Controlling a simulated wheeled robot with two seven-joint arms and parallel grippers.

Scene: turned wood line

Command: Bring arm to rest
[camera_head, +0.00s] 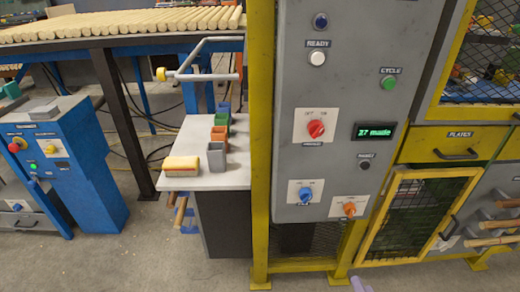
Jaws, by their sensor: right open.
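Only a small pale lavender tip of my right gripper (360,286) shows, at the bottom edge right of centre. It is open, and no object shows at it; the rest of it is cut off by the frame. It is in front of the grey control panel (345,180) and its yellow frame, low down near the floor in the picture. My left gripper is not in view.
The panel has a red knob (316,128), blue and orange knobs, and a display reading "27 made". A mesh door (410,215) is at right. Clear floor (150,260) lies at lower left.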

